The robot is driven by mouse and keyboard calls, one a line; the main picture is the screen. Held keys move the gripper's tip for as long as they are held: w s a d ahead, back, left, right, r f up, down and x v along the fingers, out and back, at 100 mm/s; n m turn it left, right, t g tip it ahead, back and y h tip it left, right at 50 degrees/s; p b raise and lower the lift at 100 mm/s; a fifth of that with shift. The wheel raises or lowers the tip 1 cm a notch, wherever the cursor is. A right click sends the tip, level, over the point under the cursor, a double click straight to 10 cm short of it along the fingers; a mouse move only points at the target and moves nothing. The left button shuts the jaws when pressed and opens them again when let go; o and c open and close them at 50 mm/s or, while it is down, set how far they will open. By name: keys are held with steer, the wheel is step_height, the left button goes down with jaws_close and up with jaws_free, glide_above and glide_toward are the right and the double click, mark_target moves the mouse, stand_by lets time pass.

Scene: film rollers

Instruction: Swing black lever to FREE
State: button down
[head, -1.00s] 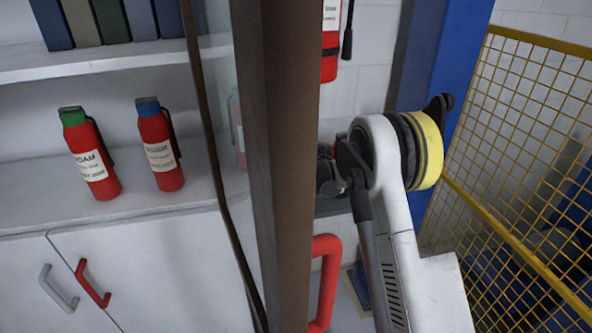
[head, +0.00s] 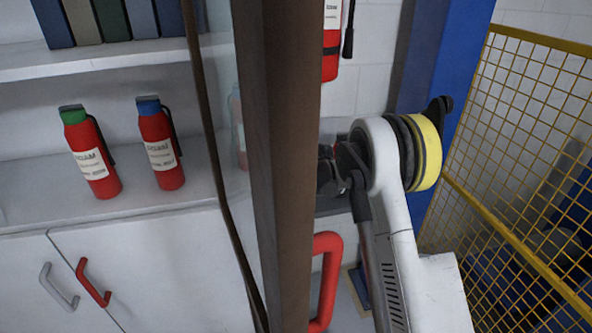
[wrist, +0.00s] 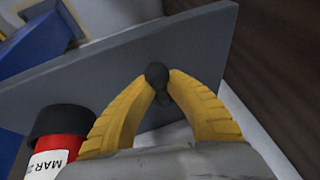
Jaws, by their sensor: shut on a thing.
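In the wrist view, my gripper (wrist: 160,88) has its two yellow fingers closed around a small black lever (wrist: 156,73) with a rounded knob. The knob sticks up between the fingertips, and the lever's lower part is partly hidden by the fingers. The lever stands in front of a flat grey plate (wrist: 195,55). No FREE marking is readable. In the head view, the brown post hides my gripper and the lever; only my arm shows to its right.
In the wrist view, a red canister (wrist: 62,150) with a black cap stands close to the left finger. In the head view, a brown post (head: 280,170) blocks the middle. A yellow mesh fence (head: 520,150) stands right of my arm. Red extinguishers (head: 93,160) stand on the left shelf.

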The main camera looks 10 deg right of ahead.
steer(key=shift+d+n, duration=0.25)
steer(key=shift+n, duration=0.05)
steer(key=n, duration=0.1)
steer(key=d+n+y, duration=0.1)
steer(key=d+n, duration=0.1)
steer(key=shift+w+g, duration=0.25)
steer(key=shift+g, duration=0.15)
steer(key=n, duration=0.1)
steer(key=d+n+g+y+p, duration=0.1)
steer(key=n, duration=0.1)
steer(key=shift+w+d+r, duration=0.1)
steer(key=shift+w+d, duration=0.1)
steer(key=shift+w, duration=0.15)
steer(key=shift+w+d+r+n+g+y, duration=0.1)
steer(key=shift+w+d+n+g+y, duration=0.2)
steer(key=shift+n, duration=0.6)
steer(key=c, duration=1.4)
jaws_free()
